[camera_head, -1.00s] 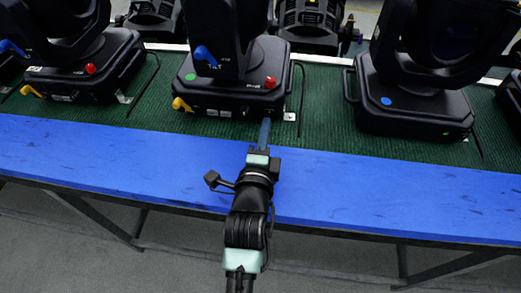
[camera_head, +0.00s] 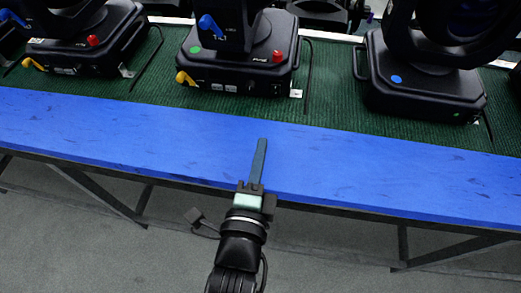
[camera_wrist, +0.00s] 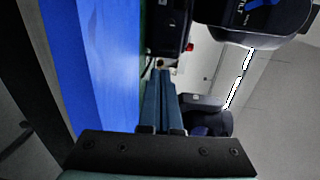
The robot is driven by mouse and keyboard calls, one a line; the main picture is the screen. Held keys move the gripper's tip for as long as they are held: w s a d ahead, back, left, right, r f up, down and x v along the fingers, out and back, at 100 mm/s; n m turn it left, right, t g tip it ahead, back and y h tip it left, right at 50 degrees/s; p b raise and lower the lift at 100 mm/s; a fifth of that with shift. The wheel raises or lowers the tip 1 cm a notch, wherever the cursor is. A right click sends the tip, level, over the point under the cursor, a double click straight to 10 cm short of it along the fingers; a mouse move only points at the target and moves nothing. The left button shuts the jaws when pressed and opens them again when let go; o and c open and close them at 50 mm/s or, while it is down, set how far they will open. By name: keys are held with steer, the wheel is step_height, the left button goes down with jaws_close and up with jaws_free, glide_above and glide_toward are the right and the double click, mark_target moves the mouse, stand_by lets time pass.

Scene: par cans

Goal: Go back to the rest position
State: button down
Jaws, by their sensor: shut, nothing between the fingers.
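My gripper (camera_head: 261,146) is shut and empty, with its long blue-grey fingers together. In the head view it is over the front part of the blue table edge strip (camera_head: 370,165), pointing toward the middle stage light (camera_head: 235,75) and apart from it. In the wrist view my fingers (camera_wrist: 162,75) run up the middle, with the blue strip (camera_wrist: 85,70) on the left. A dark light base with a red knob (camera_wrist: 188,46) shows beyond the fingertips.
Another stage light (camera_head: 80,45) stands at left and one (camera_head: 425,85) at right, on a green mat (camera_head: 330,110). Black cables lie between them. Table legs (camera_head: 105,195) stand below the strip. The grey floor in front is clear.

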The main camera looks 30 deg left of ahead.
stand_by(0.5)
steer(key=w+d+r+n+t+h+p, duration=0.1)
steer(key=w+d+r+n+t, duration=0.15)
steer(key=r, duration=0.65)
steer(key=w+d+r+n+t, duration=0.1)
steer(key=w+d+r+n, duration=0.15)
steer(key=r, duration=0.65)
steer(key=w+d+r+n+t+h+p, duration=0.1)
steer(key=w+r+n+t, duration=0.15)
steer(key=r, duration=0.75)
steer(key=s+d+r+n+t+h, duration=0.1)
steer(key=s+d+r+n, duration=0.1)
steer(key=r, duration=0.6)
steer(key=s+d+r+n+t+p, duration=0.1)
steer(key=s+d+r+n+t, duration=0.1)
steer(key=r, duration=0.5)
steer(key=s+d+r+n+t+h, duration=0.1)
steer(key=s+d+r+n+t, duration=0.1)
steer(key=r, duration=0.6)
steer(key=shift+s+d+r+n+h+p, duration=0.3)
steer(key=shift+s+d+r+n+p, duration=0.1)
steer(key=shift+s+d+n, duration=0.25)
steer(key=shift+a+f, duration=0.15)
